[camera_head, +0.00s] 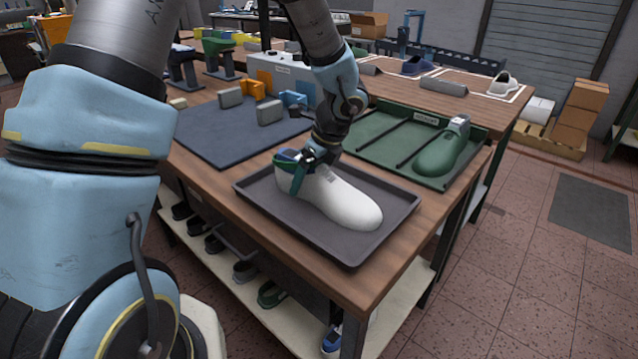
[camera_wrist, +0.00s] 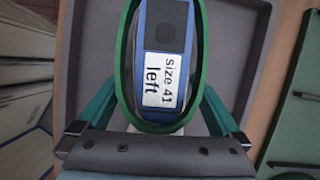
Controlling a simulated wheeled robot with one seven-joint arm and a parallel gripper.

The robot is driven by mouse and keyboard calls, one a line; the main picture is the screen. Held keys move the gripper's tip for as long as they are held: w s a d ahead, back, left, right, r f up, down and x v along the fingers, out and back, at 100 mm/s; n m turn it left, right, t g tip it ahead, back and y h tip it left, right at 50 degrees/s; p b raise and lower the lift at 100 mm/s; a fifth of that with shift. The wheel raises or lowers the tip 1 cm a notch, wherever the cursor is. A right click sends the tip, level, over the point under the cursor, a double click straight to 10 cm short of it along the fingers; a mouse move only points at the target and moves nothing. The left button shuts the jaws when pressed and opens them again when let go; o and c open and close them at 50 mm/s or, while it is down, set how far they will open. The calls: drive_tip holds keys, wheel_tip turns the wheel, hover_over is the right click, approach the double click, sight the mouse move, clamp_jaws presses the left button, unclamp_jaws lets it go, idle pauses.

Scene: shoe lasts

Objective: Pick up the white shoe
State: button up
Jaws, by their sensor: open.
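The white shoe (camera_head: 340,198), a shoe last shape, lies in a dark grey tray (camera_head: 353,258) on the wooden workbench, its toe toward the lower right. My gripper (camera_head: 302,168) is over its heel end, with teal fingers on either side of it. In the wrist view my gripper (camera_wrist: 160,112) has its fingers spread left and right of the shoe's top. That top (camera_wrist: 165,30) has a green rim, a blue face and a label reading "Size 41 left". The gripper is open. I cannot tell whether the fingers touch the shoe.
A green tray (camera_head: 372,166) with dark bars and a green shoe last (camera_head: 443,150) is at the right. A dark mat (camera_head: 215,142) with grey and orange blocks lies behind left. Several shoes sit on the shelf (camera_head: 395,318) below.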

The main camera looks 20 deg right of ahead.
drive_tip(key=shift+w+a+f, duration=0.1)
drive_tip(key=shift+w+f, duration=0.05)
drive_tip(key=shift+f, duration=0.3)
clamp_jaws()
idle(0.6)
